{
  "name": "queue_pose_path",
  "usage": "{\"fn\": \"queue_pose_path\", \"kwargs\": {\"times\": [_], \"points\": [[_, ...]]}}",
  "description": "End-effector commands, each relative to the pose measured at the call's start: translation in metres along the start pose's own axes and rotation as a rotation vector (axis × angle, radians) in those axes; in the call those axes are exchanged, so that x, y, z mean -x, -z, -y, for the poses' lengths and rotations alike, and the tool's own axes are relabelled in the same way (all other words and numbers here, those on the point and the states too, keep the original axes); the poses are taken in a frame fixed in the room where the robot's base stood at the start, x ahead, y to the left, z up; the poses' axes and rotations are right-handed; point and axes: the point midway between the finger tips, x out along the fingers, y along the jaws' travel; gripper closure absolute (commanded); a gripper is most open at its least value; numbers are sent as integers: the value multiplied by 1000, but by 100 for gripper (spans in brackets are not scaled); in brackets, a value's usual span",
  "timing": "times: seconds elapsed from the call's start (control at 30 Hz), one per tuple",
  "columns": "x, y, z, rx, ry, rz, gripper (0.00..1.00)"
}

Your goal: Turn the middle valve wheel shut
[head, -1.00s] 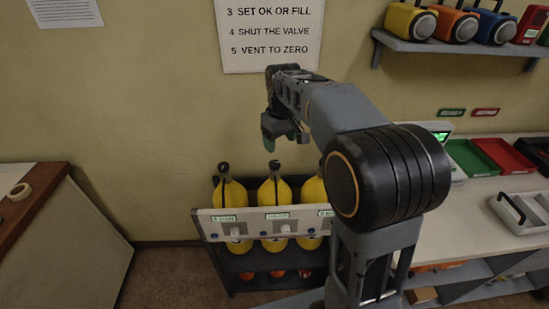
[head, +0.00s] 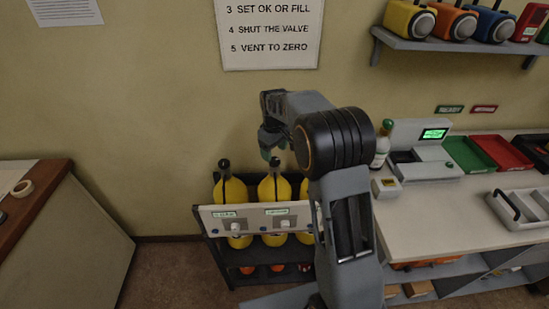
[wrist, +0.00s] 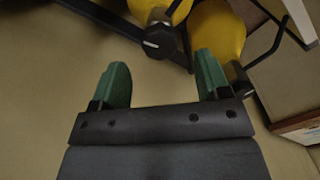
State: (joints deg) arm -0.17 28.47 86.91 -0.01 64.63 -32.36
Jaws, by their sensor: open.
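Yellow cylinders stand in a dark rack against the wall in the head view. The middle cylinder (head: 275,191) has a black valve wheel (head: 274,164) on top. The left cylinder (head: 231,191) has one too; my arm largely hides the right cylinder. My gripper (head: 270,146) is just above the middle valve, apart from it. In the wrist view my gripper (wrist: 163,82) is open and empty, its green fingers spread. A black valve wheel (wrist: 160,42) with a white mark lies beyond the gap between them; another is partly behind the right finger. I cannot tell which cylinders these are.
The rack's pale front panel (head: 256,226) carries green labels and white knobs. A worktop (head: 415,212) at right holds a bottle (head: 381,148), a device with a green screen (head: 434,134) and trays. The wall above the rack is clear below the instruction sign (head: 272,38).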

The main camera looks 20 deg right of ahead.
Motion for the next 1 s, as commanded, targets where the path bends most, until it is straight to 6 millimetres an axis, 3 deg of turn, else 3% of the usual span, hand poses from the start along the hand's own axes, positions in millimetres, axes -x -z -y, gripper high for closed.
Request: {"fn": "queue_pose_path", "kwargs": {"times": [0.3, 0.73, 1.0], "points": [[-35, 0, 0, 0, 1, 1, 31], [-41, 0, 0, 0, 0, 0, 31], [-41, 0, 0, 0, 0, 0, 56]]}}
